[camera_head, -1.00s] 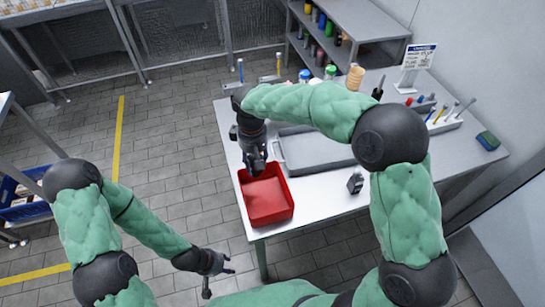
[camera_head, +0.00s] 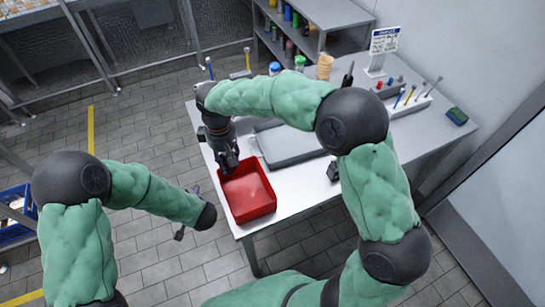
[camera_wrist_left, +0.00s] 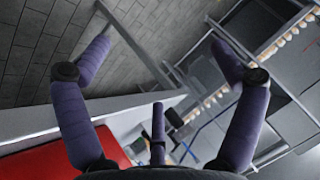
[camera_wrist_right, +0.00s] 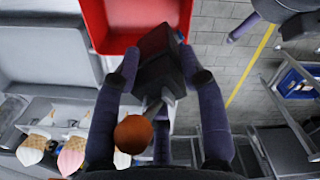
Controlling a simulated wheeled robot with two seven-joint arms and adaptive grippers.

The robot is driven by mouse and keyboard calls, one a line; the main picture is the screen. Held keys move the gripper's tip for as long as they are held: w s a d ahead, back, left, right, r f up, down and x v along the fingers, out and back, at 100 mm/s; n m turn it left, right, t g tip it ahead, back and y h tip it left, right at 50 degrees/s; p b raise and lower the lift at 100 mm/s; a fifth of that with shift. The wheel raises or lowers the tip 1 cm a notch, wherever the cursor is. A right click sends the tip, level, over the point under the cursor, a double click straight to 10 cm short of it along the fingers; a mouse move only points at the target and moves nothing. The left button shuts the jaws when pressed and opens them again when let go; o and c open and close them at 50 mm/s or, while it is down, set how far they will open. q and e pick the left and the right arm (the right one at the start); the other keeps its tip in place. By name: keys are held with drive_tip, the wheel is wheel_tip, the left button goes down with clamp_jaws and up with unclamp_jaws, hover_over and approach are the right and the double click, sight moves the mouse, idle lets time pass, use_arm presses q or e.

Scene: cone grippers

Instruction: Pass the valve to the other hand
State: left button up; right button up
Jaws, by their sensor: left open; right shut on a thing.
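In the head view the valve is mostly hidden. My left gripper (camera_head: 188,213) is off the table, left of the tray, partly hidden by its wrist. Its fingers (camera_wrist_left: 160,80) are spread and empty.
The red tray (camera_head: 233,212) stands at the table's near-left corner and looks empty. A grey tray (camera_head: 285,158), a small dark object (camera_head: 333,172), cones (camera_head: 325,66), a pen holder (camera_head: 410,106), a sign (camera_head: 384,42) and a sponge (camera_head: 457,116) are on the table (camera_head: 300,197).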

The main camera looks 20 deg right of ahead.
use_arm(q)
drive_tip(key=s+d+r+m+y, duration=0.1)
drive_tip(key=s+r+y, duration=0.1)
drive_tip(key=r, duration=0.4)
drive_tip(key=s+r+m+y, duration=0.1)
drive_tip(key=r+y, duration=0.2)
drive_tip(key=r, duration=0.3)
drive_tip(key=s+d+r+g+y, duration=0.25)
drive_tip(key=s+d+r, duration=0.3)
drive_tip(key=s, duration=0.45)
drive_tip(key=w+d+r+n+t+h, duration=0.1)
drive_tip(key=w+d+n, duration=0.2)
drive_tip(key=d+n, duration=0.6)
drive_tip(key=w+d+r+n+t, duration=0.2)
drive_tip(key=w+d+n, duration=0.25)
drive_tip(key=d, duration=0.85)
drive_tip(key=x, duration=1.1)
drive_tip(key=shift+f, duration=0.3)
drive_tip(key=shift+a, duration=0.15)
